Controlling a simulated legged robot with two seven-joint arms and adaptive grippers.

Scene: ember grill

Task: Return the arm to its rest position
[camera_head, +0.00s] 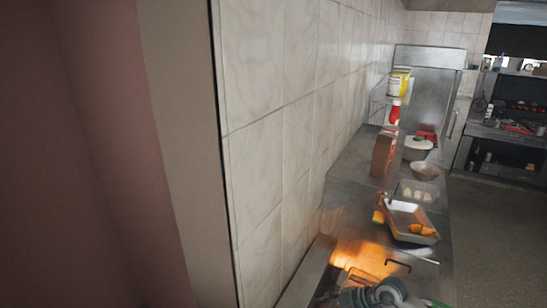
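A grey, rounded piece that looks like part of one of my arms shows at the bottom edge, low over the near end of the counter. I cannot tell which arm it belongs to. No gripper fingers can be made out in this view, so neither gripper's opening shows. Just beyond the arm part, an orange-glowing grill area (362,259) is set in the metal counter (345,190).
A tiled wall (285,120) borders the counter on the left. Open floor (495,240) lies right.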

